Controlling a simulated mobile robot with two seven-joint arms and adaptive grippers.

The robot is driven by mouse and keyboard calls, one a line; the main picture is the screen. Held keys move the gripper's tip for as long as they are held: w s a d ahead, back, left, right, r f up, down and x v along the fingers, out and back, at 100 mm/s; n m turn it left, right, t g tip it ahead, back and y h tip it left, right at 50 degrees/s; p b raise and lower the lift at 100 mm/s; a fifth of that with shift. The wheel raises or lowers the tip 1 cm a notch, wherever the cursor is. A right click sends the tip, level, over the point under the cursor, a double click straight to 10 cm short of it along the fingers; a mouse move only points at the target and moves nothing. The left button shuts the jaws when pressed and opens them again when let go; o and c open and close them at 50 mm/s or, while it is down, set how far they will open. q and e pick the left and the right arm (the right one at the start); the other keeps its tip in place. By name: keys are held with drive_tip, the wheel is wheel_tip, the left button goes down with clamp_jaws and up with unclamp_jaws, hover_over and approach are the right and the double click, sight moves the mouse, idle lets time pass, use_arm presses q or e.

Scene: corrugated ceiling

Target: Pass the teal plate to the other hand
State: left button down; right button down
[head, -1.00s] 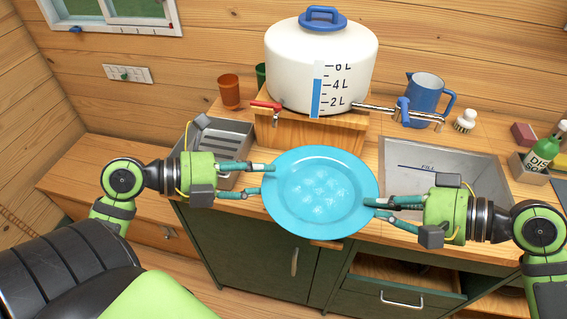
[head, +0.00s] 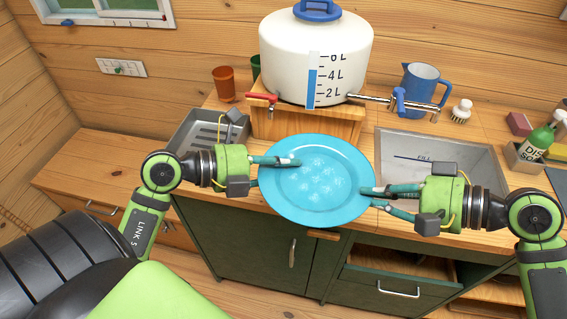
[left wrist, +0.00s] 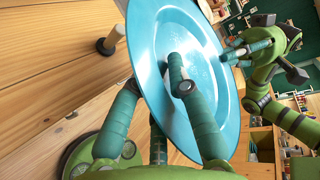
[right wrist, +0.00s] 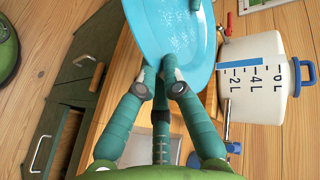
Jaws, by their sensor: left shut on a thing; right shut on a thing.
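The teal plate (head: 318,208) is held in the air in front of the counter, its upper face towards the head camera, with pale spots at its middle. My left gripper (head: 297,162) is shut on the plate's left rim, one finger lying over the upper face. In the left wrist view the plate (left wrist: 158,60) sits between its fingers. My right gripper (head: 368,196) is shut on the plate's right rim. In the right wrist view the plate (right wrist: 150,30) meets its fingertips (right wrist: 162,78). Each gripper's far finger is partly hidden behind the plate.
A white water tank (head: 285,60) with a tap stands on a wooden stand behind the plate. A sink (head: 455,155) is at the right and a metal drying rack (head: 190,135) at the left. A blue jug (head: 420,85) and a soap bottle (head: 537,142) stand further back.

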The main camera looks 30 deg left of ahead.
use_arm(q)
drive_tip(key=shift+r, duration=0.15)
use_arm(e)
drive_tip(key=c, duration=1.3)
unclamp_jaws()
drive_tip(key=shift+s+f, duration=0.1)
